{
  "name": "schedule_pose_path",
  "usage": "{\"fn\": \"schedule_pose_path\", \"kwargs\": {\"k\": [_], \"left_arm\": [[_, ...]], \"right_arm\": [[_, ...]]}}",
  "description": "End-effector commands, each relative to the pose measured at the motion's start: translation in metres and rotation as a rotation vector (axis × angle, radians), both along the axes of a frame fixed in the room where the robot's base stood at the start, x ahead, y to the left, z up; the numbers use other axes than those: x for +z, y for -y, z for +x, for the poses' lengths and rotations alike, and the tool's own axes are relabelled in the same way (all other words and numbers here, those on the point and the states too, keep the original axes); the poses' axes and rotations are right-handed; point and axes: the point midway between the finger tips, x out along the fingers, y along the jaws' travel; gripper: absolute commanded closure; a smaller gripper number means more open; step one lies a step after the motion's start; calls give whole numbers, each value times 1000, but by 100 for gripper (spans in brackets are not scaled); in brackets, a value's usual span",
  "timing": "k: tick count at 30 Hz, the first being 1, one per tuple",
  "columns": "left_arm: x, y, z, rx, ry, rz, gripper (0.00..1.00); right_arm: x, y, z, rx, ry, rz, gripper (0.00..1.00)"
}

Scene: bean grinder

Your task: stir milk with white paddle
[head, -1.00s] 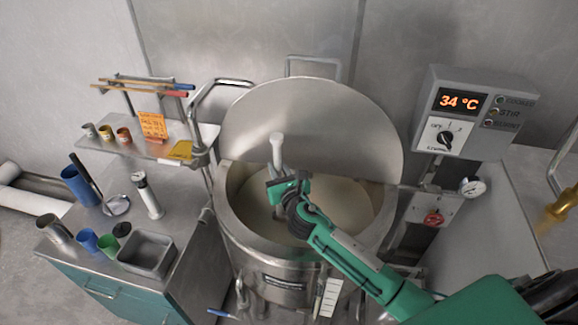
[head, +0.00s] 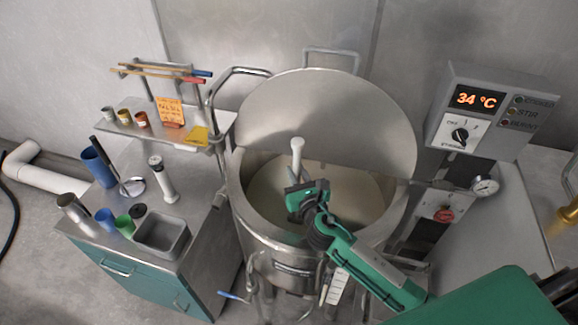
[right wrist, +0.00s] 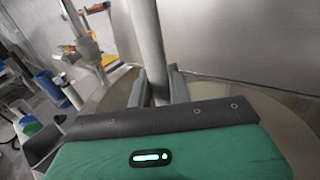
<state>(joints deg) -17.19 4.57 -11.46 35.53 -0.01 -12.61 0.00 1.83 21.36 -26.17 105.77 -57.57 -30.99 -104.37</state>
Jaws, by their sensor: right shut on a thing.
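The steel vat (head: 240,196) stands open in the middle of the head view, with pale milk (head: 345,205) inside. My right gripper (head: 298,184) is over the vat's opening, shut on the white paddle (head: 297,155). The paddle's handle stands roughly upright above the jaws; its lower end is hidden behind the gripper and arm. In the right wrist view, the white shaft (right wrist: 146,40) rises between the two grey fingers (right wrist: 158,88). I cannot tell how deep the paddle is in the milk. My left gripper is not in view.
The raised round lid (head: 335,110) stands behind the vat. A control box (head: 485,110) reading 34 °C is at the right. At the left, a steel counter (head: 190,215) holds cups, a grey tray (head: 162,238) and a white cylinder tool (head: 163,182). A small shelf (head: 150,130) sits above it.

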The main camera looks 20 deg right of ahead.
Motion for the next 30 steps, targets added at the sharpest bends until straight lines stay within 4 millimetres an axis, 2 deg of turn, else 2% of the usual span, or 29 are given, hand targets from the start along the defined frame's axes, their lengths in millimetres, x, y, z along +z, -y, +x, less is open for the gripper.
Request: {"fn": "schedule_pose_path", "kwargs": {"k": [9, 21, 24, 30], "left_arm": [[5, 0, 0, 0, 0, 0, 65], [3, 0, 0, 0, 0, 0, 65], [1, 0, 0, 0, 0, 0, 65], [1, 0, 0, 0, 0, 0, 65]], "right_arm": [[1, 30, -29, 1, 1, -2, 100], [0, 77, -49, -1, 0, -2, 100], [0, 88, -54, 0, 1, -2, 100], [1, 107, -47, -1, 2, -2, 100]]}}
